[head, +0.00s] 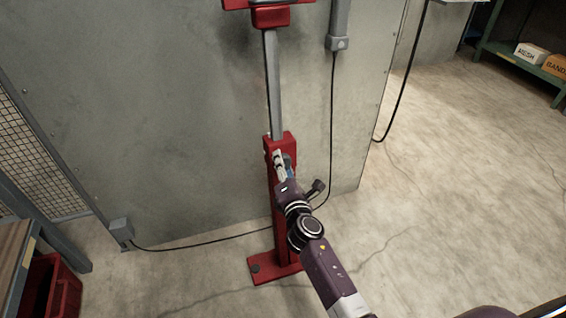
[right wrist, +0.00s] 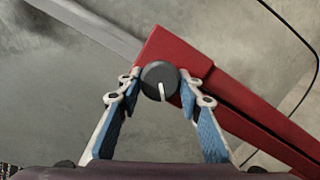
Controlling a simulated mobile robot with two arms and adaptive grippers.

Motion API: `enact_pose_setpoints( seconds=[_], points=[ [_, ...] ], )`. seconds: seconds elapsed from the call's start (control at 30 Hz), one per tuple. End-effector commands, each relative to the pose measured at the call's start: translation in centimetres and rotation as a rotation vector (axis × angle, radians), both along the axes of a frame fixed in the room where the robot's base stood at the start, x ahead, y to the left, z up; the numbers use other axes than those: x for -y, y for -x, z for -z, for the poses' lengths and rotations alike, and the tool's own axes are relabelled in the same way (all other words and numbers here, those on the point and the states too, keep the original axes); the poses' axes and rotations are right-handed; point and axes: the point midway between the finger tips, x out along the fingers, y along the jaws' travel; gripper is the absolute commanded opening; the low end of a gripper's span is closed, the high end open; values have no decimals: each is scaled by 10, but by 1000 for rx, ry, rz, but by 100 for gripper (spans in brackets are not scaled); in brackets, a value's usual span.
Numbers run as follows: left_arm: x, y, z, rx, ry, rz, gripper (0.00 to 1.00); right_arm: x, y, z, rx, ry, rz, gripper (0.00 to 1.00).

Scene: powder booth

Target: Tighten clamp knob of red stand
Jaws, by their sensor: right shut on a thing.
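The red stand (head: 283,240) stands upright on the floor against a grey wall panel, with a grey inner post (head: 273,85) rising from its red collar to a red head (head: 270,15). My right gripper (head: 279,158) is at the collar. In the right wrist view, the dark round clamp knob (right wrist: 158,76) with a white pointer mark sits on the red collar (right wrist: 195,62). The fingertips of my right gripper (right wrist: 160,86) are on both sides of the knob and shut on it. The white mark points toward the gripper's palm. My left gripper is not in view.
A grey box with a black cable (head: 190,247) lies at the wall's foot. Another cable (head: 332,120) hangs right of the stand. A red crate (head: 66,290) is at lower left. A green shelf (head: 520,62) with boxes stands at back right. The floor on the right is clear.

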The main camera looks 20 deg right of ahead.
Motion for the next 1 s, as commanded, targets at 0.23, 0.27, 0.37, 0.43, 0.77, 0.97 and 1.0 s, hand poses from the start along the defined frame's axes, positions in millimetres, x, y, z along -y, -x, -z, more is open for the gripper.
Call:
enact_pose_setpoints(
  seconds=[0.23,0.27,0.37,0.43,0.77,0.97,1.0],
  points=[
    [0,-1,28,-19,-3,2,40,0,1,-1,-12,-229,38,9],
    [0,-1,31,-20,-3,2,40,-1,1,-1,-13,-255,42,9],
    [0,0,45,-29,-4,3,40,-1,1,-2,-16,-338,55,9],
    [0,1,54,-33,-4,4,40,0,1,-2,-17,-390,64,9],
    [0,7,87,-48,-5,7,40,-1,0,-1,-23,-563,91,9],
    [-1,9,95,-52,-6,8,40,-1,0,-1,-26,-608,99,9],
    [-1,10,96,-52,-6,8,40,0,0,-1,-25,-612,99,9]
  ],
)
